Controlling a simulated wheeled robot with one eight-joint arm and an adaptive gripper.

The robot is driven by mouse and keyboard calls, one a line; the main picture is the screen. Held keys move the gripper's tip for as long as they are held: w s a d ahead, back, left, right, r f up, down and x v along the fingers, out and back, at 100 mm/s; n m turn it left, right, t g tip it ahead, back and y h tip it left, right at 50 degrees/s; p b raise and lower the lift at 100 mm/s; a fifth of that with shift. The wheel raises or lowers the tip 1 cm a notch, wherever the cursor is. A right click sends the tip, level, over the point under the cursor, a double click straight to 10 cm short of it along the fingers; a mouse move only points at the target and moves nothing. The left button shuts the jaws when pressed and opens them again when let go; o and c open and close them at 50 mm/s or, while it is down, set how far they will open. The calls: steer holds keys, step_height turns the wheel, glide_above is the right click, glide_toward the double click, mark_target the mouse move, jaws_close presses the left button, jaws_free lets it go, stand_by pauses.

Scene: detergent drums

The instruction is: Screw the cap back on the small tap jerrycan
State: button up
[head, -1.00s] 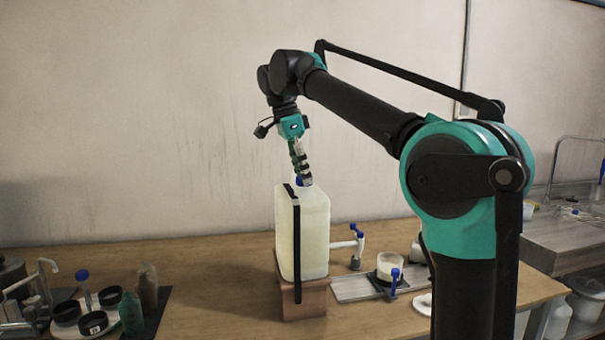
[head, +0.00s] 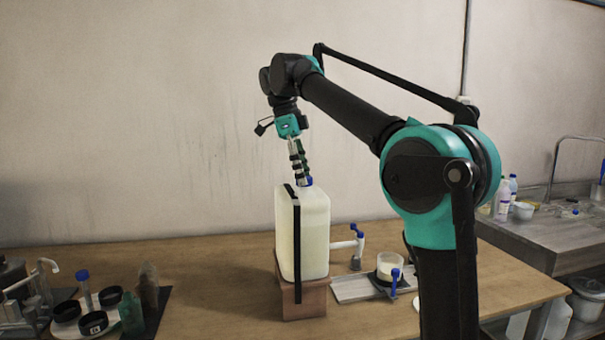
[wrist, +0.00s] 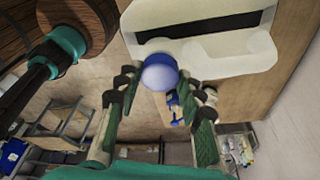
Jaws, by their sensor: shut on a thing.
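The small tap jerrycan (head: 315,235) is a pale, translucent can with a black strap, upright on a wooden block. Its white tap (head: 343,245) sticks out to the right. The blue cap (head: 309,181) is at the can's top, by the neck. My gripper (head: 304,178) points down at it from above. In the wrist view my gripper (wrist: 156,82) has its fingers on both sides of the round blue cap (wrist: 159,72), shut on it, with the can's top (wrist: 225,53) just behind. The neck is hidden, so I cannot tell how the cap sits on it.
The wooden block (head: 304,302) stands on the wooden table (head: 220,290). A clear cup (head: 390,265) and a blue-handled tap (head: 394,281) are right of the can. Black rings (head: 66,312) and bottles stand at the left. Table between them is bare.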

steer(key=m+g, duration=0.1)
steer(key=m, duration=0.4)
steer(key=shift+w+m+y, duration=0.1)
steer(key=shift+m+y, duration=0.3)
steer(key=o, duration=0.6)
steer(key=shift+c, duration=0.2)
steer(key=n, duration=0.3)
steer(key=n+t, duration=0.1)
steer(key=n, duration=0.1)
steer(key=shift+n+h, duration=0.3)
steer(key=shift+n, duration=0.1)
